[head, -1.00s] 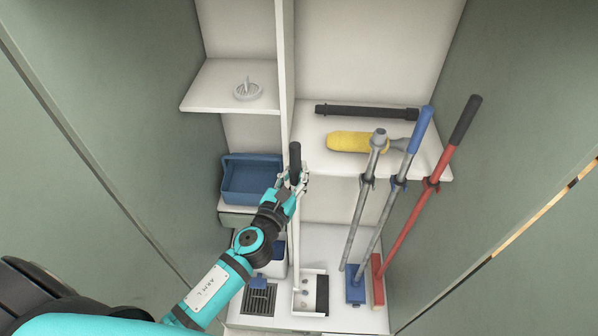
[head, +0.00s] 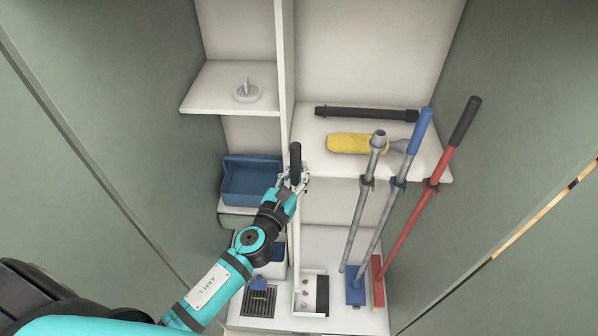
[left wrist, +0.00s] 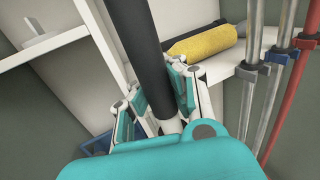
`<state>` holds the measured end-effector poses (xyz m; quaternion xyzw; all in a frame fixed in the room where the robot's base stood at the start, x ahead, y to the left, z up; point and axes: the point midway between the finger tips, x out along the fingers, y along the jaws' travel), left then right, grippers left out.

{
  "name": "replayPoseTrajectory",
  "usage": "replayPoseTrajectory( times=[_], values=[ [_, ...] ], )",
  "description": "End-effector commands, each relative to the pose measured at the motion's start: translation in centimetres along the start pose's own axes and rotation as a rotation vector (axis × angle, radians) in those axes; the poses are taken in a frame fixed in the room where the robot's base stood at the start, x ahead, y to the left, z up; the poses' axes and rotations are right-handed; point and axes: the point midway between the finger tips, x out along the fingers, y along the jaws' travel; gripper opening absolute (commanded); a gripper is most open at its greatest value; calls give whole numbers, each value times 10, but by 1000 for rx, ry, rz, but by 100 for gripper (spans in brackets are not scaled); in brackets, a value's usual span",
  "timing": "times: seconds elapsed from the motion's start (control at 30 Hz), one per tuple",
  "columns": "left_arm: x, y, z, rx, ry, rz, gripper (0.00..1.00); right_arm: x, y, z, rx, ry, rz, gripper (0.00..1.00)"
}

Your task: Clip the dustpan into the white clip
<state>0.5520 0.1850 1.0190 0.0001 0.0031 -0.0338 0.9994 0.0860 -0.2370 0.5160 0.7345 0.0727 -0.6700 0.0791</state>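The dustpan is a white pan (head: 311,294) on the cabinet floor, with a long upright handle ending in a black grip (head: 295,158). My left gripper (head: 293,179) is at the lower part of that grip. In the left wrist view its fingers (left wrist: 160,104) lie on both sides of the dark handle (left wrist: 148,45) and appear closed on it. A pale section shows below the dark grip there. I cannot make out the white clip; the gripper and handle cover that part of the divider edge. My right gripper is not in view.
The white divider (head: 285,65) stands behind the handle. To the right, grey, blue and red-handled tools (head: 408,225) stand in shelf-edge clips. A blue bin (head: 250,180) is at left.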

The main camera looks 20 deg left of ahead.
Motion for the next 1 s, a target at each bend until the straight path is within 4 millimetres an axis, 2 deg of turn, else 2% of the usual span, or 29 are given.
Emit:
replayPoseTrajectory(
  times=[0.47,1.0],
  values=[
    [1,0,2,-1,-3,0,0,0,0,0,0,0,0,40],
    [16,5,2,0,-3,-1,0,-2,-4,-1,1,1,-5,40]
  ],
)
